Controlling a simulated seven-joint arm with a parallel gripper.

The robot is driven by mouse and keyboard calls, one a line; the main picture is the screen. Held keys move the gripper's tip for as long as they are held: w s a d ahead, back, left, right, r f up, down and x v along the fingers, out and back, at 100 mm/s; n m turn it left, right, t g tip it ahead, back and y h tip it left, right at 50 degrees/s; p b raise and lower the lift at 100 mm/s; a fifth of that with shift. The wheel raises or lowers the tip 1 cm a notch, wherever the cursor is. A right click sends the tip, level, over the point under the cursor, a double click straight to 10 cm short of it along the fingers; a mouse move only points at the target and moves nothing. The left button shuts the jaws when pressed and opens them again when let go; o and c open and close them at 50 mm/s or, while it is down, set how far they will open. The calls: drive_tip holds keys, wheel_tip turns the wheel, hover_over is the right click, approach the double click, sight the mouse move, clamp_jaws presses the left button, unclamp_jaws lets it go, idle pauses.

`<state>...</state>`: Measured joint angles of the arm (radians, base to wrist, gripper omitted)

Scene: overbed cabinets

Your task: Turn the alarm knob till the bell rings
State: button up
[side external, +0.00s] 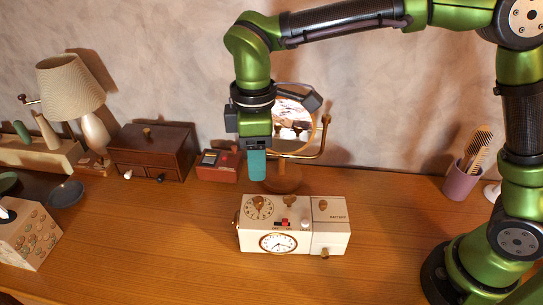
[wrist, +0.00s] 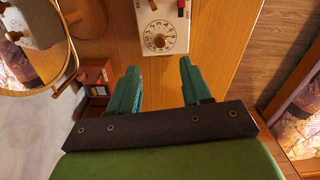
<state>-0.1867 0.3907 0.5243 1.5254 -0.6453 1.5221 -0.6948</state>
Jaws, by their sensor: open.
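The white alarm clock box (side external: 262,243) stands on the wooden desk, with a clock face (side external: 278,243) on its front. A round numbered dial with a knob (side external: 258,203) sits on its top at the left. The dial also shows in the wrist view (wrist: 159,37), with a brown knob at its centre. A red and black switch (side external: 283,222) and other brown knobs are on the box. My gripper (side external: 257,178) hangs above and behind the dial, apart from it. In the wrist view the green fingers (wrist: 158,80) are spread with nothing between them. The bell cannot be made out.
A round mirror on a stand (side external: 284,178) is close behind my gripper. A small red box (side external: 217,166) and a dark drawer chest (side external: 152,150) stand to the left. A brush cup (side external: 460,182) is at the right.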

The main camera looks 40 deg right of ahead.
sight(258, 199)
wheel_tip(258, 199, down, 10)
drive_tip(key=shift+r, duration=0.1)
idle(0.4)
